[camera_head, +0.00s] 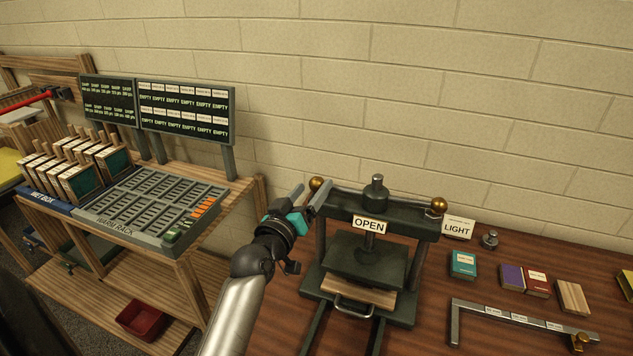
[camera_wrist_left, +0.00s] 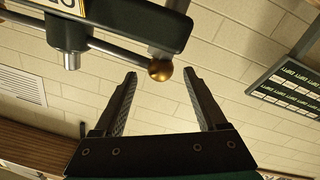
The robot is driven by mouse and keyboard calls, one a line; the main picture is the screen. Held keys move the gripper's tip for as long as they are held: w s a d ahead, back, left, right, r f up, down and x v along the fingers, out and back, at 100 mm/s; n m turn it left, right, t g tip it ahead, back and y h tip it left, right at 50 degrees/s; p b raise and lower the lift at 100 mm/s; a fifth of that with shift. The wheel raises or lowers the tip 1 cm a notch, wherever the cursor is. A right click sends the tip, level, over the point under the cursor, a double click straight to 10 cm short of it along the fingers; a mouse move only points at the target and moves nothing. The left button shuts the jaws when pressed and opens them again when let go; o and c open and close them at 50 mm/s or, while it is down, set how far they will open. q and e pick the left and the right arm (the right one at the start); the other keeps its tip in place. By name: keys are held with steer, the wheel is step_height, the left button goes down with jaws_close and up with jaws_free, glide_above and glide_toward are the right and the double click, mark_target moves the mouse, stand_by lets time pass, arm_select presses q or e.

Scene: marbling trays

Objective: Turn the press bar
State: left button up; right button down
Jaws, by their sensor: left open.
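The dark green book press (camera_head: 372,214) stands on the brown table with an "OPEN" sign (camera_head: 369,225) on its front. Its press bar (camera_head: 345,188) runs across the top, with a brass ball (camera_head: 316,183) at the left end and another brass ball (camera_head: 438,205) at the right end. My left gripper (camera_head: 312,192) is open at the left ball. In the left wrist view the left ball (camera_wrist_left: 160,69) shows between the two fingertips; I cannot tell whether they touch it. My right gripper is not in view.
A "LIGHT" card (camera_head: 457,228), a small metal weight (camera_head: 490,239), small books (camera_head: 463,264) and a metal ruler frame (camera_head: 520,319) lie right of the press. A wooden rack bench (camera_head: 188,245) stands left, with a tray (camera_head: 150,207). A block wall is behind.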

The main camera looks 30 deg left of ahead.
mark_target(314, 188)
arm_select(q)
steer(key=shift+w+a, duration=0.15)
steer(key=shift+w, duration=0.7)
steer(key=shift+w+a, duration=0.15)
steer(key=shift+w, duration=0.65)
steer(key=shift+f, duration=0.1)
jaws_close()
